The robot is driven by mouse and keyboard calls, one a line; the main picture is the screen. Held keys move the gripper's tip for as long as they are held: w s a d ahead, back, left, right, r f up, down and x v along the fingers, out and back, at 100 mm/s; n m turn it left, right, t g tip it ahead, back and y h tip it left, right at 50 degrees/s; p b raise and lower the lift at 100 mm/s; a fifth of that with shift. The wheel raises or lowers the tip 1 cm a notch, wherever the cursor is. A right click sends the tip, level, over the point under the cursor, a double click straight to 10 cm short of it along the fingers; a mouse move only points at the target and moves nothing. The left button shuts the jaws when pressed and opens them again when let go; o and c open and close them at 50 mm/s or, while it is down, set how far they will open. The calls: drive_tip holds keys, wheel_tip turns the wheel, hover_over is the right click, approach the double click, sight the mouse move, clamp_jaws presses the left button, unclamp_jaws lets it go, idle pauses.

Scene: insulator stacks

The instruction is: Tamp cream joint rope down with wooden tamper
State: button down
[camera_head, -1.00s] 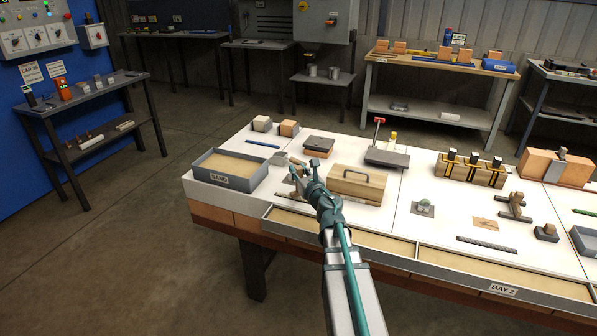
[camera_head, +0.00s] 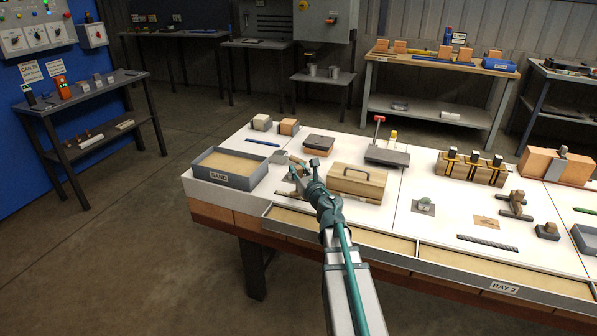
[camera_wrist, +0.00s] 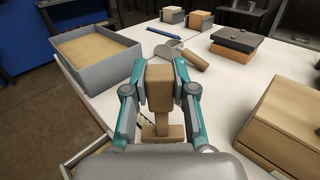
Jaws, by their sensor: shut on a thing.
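My gripper (camera_wrist: 160,85) is shut on the wooden tamper (camera_wrist: 161,95). In the wrist view the tamper's blocky wooden top sits between both fingers, with a narrower stem and a wider foot below it. In the head view my gripper (camera_head: 306,172) is over the left part of the white bench, between the sand tray and a wooden box. I cannot make out the cream joint rope for certain; the area under the tamper is largely hidden by it and my gripper. Contact below the foot cannot be told.
The grey sand tray (camera_head: 205,178) is close on the left. The wooden box with a dark handle (camera_head: 345,190) is close on the right. A scoop with a wooden handle (camera_wrist: 196,61) lies just beyond. A dark-topped block (camera_head: 319,142) stands farther back.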

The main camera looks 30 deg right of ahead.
drive_tip(key=shift+f+b, duration=0.8)
drive_tip(key=shift+f, duration=0.05)
idle(2.0)
wheel_tip(320, 180, up, 7)
drive_tip(key=p, duration=0.6)
drive_tip(key=shift+r, duration=0.1)
idle(0.8)
